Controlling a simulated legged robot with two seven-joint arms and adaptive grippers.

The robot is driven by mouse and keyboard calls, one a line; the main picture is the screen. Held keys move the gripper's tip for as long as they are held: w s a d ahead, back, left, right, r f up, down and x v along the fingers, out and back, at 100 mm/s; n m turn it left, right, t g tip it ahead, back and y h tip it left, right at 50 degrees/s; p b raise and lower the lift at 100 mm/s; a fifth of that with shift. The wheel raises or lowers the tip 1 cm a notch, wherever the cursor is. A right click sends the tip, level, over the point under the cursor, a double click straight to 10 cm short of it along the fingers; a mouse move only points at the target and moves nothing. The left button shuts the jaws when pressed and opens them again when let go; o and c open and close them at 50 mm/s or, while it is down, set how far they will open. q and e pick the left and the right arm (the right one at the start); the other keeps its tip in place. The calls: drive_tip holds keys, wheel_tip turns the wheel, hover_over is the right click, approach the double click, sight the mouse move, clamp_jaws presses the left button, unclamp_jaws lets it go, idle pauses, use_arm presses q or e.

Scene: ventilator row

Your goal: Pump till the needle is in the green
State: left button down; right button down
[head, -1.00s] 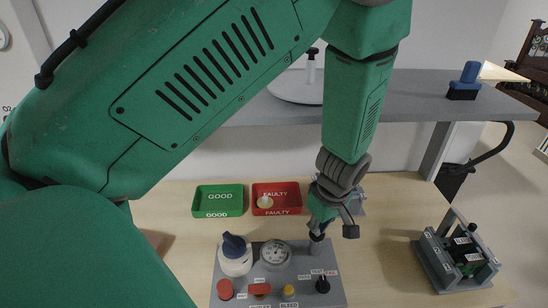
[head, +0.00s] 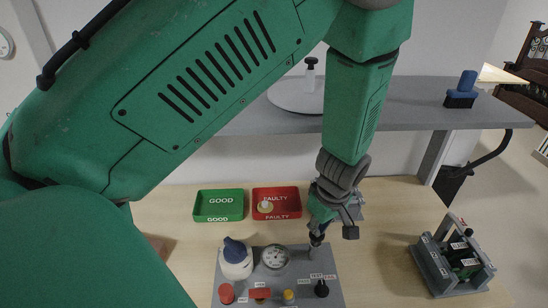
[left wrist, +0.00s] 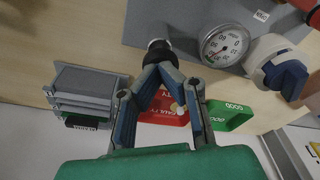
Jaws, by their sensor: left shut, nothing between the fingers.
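The pressure gauge (head: 274,257) is a round white dial on the grey panel (head: 327,263). It shows larger in the left wrist view (left wrist: 223,46), but I cannot read the needle for certain. A black pump knob (head: 316,240) stands at the panel's back edge, right of the gauge; it also shows in the left wrist view (left wrist: 158,50). My left gripper (head: 318,230) points down at this knob, shut and empty. In the left wrist view its fingertips (left wrist: 160,70) meet at the knob; contact is unclear. My right gripper is not in view.
A white-and-blue part (head: 236,256) stands left of the gauge. Red (head: 226,293), yellow (head: 289,296) and black (head: 321,289) controls line the panel's front. Green (head: 218,216) and red (head: 276,216) trays lie behind. A grey fixture (head: 440,275) stands right. A shelf (head: 400,104) hangs above.

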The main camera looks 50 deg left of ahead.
use_arm(q)
drive_tip(key=shift+r+p, duration=0.45)
drive_tip(key=shift+p, duration=0.15)
wheel_tip(320, 180, up, 2)
drive_tip(key=shift+r+p, duration=0.25)
drive_tip(key=shift+p, duration=0.7)
drive_tip(key=shift+r, duration=0.75)
drive_tip(key=shift+f, duration=0.1)
